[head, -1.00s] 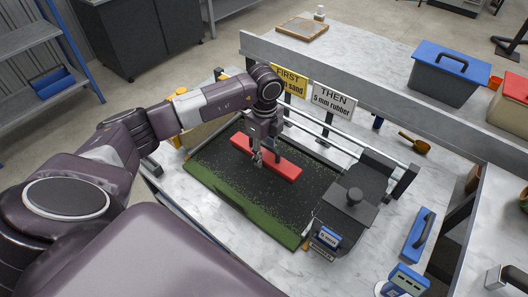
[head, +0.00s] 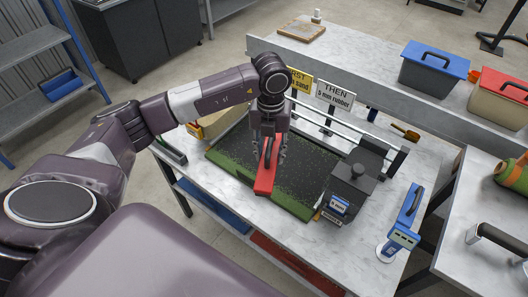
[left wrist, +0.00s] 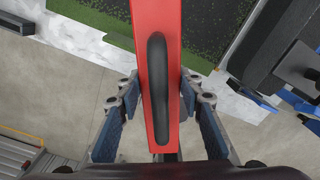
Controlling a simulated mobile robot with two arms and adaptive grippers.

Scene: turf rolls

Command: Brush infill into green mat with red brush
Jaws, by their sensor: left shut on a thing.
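The green mat (head: 290,205) lies on the marble-topped table, mostly covered with dark infill. Green shows along its left and front edges. My left gripper (head: 270,148) is shut on the red brush (head: 265,182), over the mat's front part. The brush points toward the front, and its near end reaches the mat's front edge. In the left wrist view, the brush (left wrist: 159,20) with its black loop handle (left wrist: 157,85) sits between my fingers. I cannot tell whether the bristles touch the mat. My right gripper is not in view.
A dark spreader box (head: 352,188) stands at the mat's right end on rails. Two signs (head: 334,95) stand behind the mat. A blue scale (head: 398,242) and a blue-handled tool (head: 411,205) lie to the right. A blue-lidded bin (head: 435,70) stands on the raised back shelf.

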